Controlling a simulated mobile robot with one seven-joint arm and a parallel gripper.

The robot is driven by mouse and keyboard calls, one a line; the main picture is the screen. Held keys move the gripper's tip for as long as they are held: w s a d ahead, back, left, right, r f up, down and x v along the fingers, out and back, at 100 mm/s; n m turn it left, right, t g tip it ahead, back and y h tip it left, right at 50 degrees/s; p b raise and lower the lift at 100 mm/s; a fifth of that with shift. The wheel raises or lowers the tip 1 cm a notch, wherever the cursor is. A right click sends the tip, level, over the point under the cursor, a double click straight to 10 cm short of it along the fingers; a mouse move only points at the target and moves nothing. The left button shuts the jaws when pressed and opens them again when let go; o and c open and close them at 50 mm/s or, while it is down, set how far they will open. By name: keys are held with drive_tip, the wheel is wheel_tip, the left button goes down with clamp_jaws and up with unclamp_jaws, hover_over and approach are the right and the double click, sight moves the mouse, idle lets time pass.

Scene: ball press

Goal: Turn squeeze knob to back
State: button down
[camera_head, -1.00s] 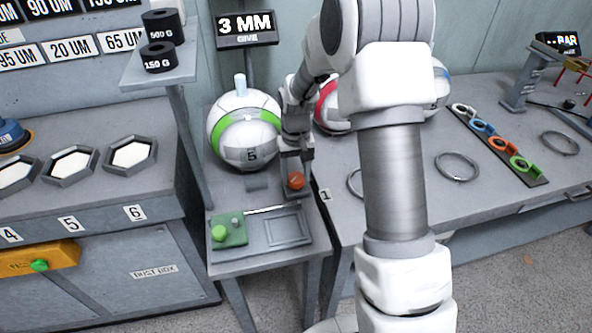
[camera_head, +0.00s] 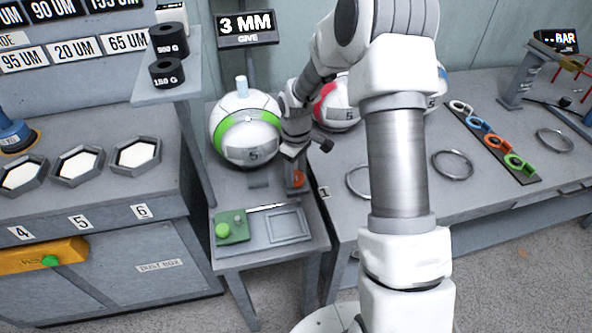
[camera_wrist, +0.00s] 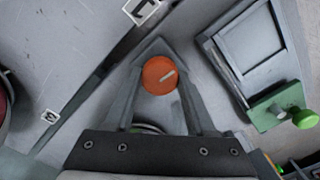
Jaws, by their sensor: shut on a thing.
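The squeeze knob (camera_head: 298,180) is a round orange-red knob on the grey stand, just right of the green-banded ball. In the wrist view the knob (camera_wrist: 158,74) sits between the fingertips of my gripper (camera_wrist: 160,84), one finger on each side. The gripper is shut on it. The knob's pale mark points to the upper right in the wrist view. In the head view my gripper (camera_head: 300,165) reaches down over the knob and partly hides it, so its mark cannot be read there.
The white ball with a green band (camera_head: 245,137) stands close left of my wrist. A display (camera_head: 247,28) above reads 3 MM. A green button box (camera_head: 231,226) and a grey recessed tray (camera_head: 285,228) are in front. A pink-banded ball (camera_head: 337,104) is behind right.

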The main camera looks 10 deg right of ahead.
sight(296, 175)
drive_tip(key=shift+n, duration=0.4)
drive_tip(key=shift+c, duration=1.1)
unclamp_jaws()
drive_tip(key=shift+r, duration=0.1)
wheel_tip(296, 175, up, 17)
drive_tip(key=p, duration=0.3)
drive_tip(key=shift+r, duration=0.15)
